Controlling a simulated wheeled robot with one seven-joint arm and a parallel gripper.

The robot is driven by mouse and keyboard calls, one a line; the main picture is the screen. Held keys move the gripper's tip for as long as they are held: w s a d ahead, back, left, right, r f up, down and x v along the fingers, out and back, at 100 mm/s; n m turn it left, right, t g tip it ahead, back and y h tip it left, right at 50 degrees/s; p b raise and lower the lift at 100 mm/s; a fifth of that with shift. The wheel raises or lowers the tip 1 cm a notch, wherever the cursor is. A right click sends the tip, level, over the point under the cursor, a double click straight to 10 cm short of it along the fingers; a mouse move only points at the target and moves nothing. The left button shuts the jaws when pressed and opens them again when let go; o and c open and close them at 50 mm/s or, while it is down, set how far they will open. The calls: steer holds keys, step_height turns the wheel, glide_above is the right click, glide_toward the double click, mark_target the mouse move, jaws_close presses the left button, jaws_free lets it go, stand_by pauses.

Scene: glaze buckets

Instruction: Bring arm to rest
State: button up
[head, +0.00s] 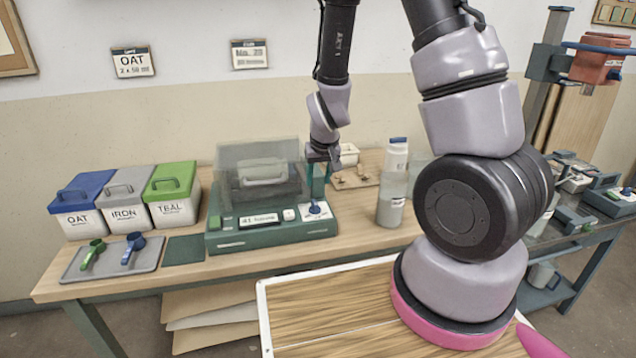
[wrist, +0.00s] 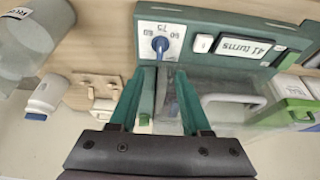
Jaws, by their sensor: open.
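My arm reaches from the right foreground over the bench in the head view. My gripper (head: 320,170) hangs at the right end of the green machine (head: 222,243), near its clear cover (head: 230,158). In the wrist view my gripper (wrist: 160,85) has two green fingers spread apart, with no object clearly held between them. Beyond the fingertips the wrist view shows the machine's blue knob (wrist: 160,44) on a white dial plate, and its display (wrist: 246,48), which seems to read "41 turns". I cannot tell whether the fingers touch the machine.
Lidded buckets marked OAT (head: 80,222), IRON (head: 124,212) and TEAL (head: 173,212) stand at left. A grey tray (head: 70,272) holds a green scoop and a blue scoop. Bottles (head: 392,208) and a wooden rack (head: 352,182) stand right of the machine.

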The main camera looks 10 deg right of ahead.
steer(key=s+d+r+m+t+y, duration=0.1)
steer(key=s+r, duration=0.1)
steer(key=r, duration=0.8)
steer(key=s+d+r+m+y, duration=0.1)
steer(key=s+r, duration=0.1)
steer(key=r, duration=0.8)
steer(key=s+d+r+m+t, duration=0.1)
steer(key=s+d+r, duration=0.3)
steer(key=s+r, duration=0.9)
steer(key=shift+s+m+t, duration=0.3)
steer(key=shift+s+m, duration=0.2)
steer(key=shift+m, duration=0.1)
steer(key=shift+r, duration=0.1)
